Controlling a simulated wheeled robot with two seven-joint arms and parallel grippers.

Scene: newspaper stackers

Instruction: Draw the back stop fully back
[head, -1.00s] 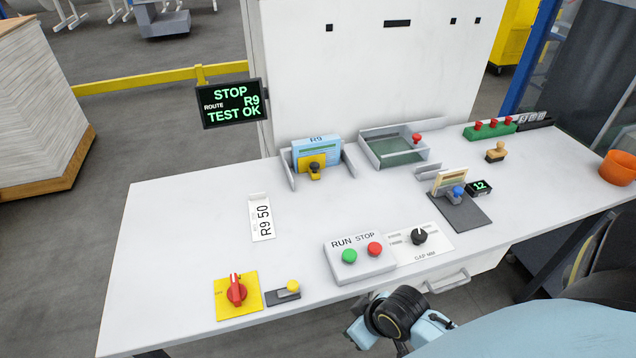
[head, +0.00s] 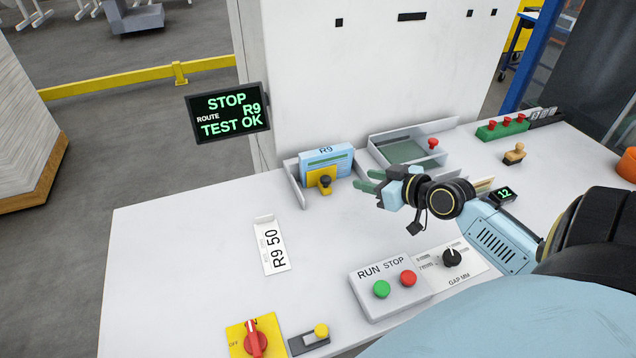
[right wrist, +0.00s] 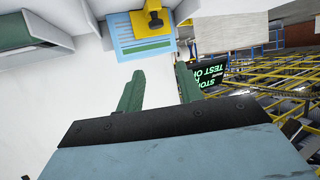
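A yellow bracket with a black knob (head: 325,181) stands at the front of the grey tray (head: 295,186) with the blue R9 stack (head: 318,162). In the right wrist view, the bracket (right wrist: 153,19) and blue stack (right wrist: 135,35) are ahead of the fingers. A second tray (head: 378,153), with a green floor, carries a red knob (head: 432,144). No part is labelled as the back stop. My right gripper (head: 364,180) is open and empty, just right of the R9 tray and apart from the bracket; its green fingers are spread in the wrist view (right wrist: 158,72). My left gripper is not visible.
A RUN/STOP box (head: 385,310), a gap dial (head: 452,257) and a red rotary switch (head: 255,338) stand near the front. A display (head: 228,112) reads STOP, R9, TEST OK.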

